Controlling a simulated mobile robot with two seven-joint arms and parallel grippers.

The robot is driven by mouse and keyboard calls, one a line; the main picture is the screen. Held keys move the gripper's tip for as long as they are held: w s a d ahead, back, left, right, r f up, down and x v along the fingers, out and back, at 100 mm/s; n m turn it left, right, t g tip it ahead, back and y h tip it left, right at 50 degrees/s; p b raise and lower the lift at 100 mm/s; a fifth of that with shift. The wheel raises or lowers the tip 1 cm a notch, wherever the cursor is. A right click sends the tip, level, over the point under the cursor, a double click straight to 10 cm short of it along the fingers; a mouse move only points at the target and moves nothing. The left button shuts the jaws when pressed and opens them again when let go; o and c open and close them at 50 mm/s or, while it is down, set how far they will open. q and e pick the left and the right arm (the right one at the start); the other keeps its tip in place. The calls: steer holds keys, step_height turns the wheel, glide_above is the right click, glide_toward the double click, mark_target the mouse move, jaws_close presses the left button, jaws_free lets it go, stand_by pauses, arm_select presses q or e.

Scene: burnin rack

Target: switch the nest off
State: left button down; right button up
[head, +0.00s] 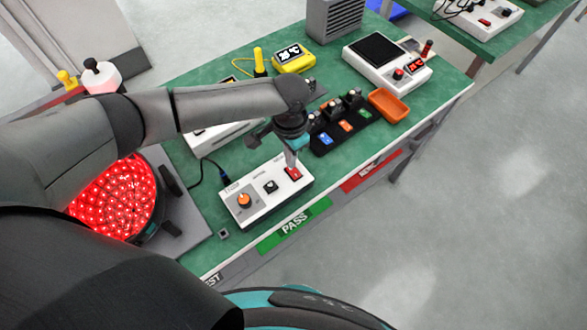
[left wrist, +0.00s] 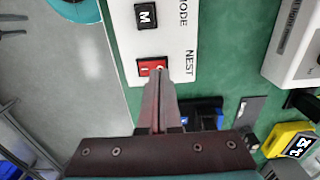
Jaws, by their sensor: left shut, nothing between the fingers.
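A white control box (head: 258,214) lies on the green bench with an orange knob (head: 244,200), a black mode button (head: 270,186) and a red nest switch (head: 294,175) in a row. In the left wrist view the red switch (left wrist: 144,70) sits beside the word NEST, and the black M button (left wrist: 146,16) is beside MODE. My left gripper (head: 291,166) is shut and empty, pointing down at the red switch. Its closed tips (left wrist: 160,73) cover part of the switch; I cannot tell whether they touch it. My right gripper is not in view.
A black rack (head: 322,147) with coloured labels stands just behind the box. An orange tray (head: 390,104), a white tester (head: 375,75) and a yellow meter (head: 294,63) are farther back. A red-lit dome (head: 112,200) is at the left. Green PASS label (head: 292,226) is on the front edge.

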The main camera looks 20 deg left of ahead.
arm_select(q)
steer(key=shift+f+b, duration=0.5)
steer(key=shift+f, duration=0.45)
stand_by(0.5)
step_height(320, 180, up, 7)
steer(key=p, duration=0.8)
steer(key=shift+r, duration=0.1)
stand_by(0.3)
steer(key=shift+s, duration=0.1)
